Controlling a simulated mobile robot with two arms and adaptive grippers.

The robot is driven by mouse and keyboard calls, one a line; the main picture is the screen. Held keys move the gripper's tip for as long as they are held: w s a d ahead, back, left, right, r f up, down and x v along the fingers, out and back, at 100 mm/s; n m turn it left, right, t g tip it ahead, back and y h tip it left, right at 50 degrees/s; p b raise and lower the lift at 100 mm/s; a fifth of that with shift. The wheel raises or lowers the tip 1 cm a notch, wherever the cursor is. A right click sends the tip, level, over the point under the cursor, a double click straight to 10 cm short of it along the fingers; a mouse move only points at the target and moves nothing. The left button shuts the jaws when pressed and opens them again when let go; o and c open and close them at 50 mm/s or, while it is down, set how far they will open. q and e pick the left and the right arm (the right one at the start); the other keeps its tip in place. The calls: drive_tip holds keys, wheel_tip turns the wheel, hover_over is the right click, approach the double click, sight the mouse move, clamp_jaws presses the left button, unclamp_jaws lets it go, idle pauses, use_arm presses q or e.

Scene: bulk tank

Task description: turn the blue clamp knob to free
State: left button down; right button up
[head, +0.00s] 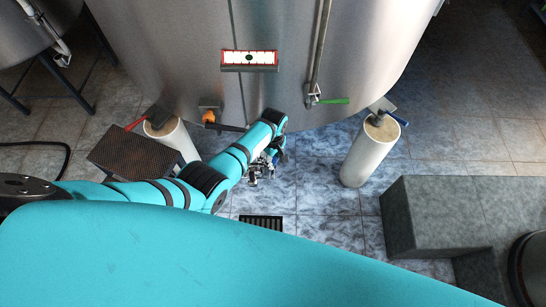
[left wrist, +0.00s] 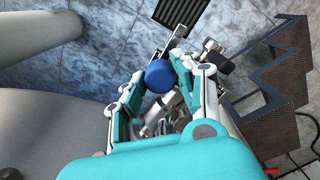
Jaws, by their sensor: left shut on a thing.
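In the left wrist view the blue clamp knob (left wrist: 160,76) is a round blue cap between the two fingers of my left gripper (left wrist: 159,82). The fingers stand on both sides of it and are shut on it. Metal pipe fittings (left wrist: 209,50) lie around and below the knob. In the head view my left gripper (head: 268,160) is low in front of the tank, and my arm hides most of the knob there. My right gripper is not in view.
The big steel tank (head: 290,45) stands close behind my left arm on pale legs (head: 369,150). A brown perforated step (head: 130,152) is at left, grey steps (head: 440,210) at right. A floor drain (head: 261,222) lies nearby. A green-handled valve (head: 334,101) is on the tank.

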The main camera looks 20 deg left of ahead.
use_arm(q)
drive_tip(key=c, duration=0.9)
unclamp_jaws()
drive_tip(key=shift+c, duration=0.2)
drive_tip(key=shift+r, duration=0.5)
wheel_tip(320, 180, up, 11)
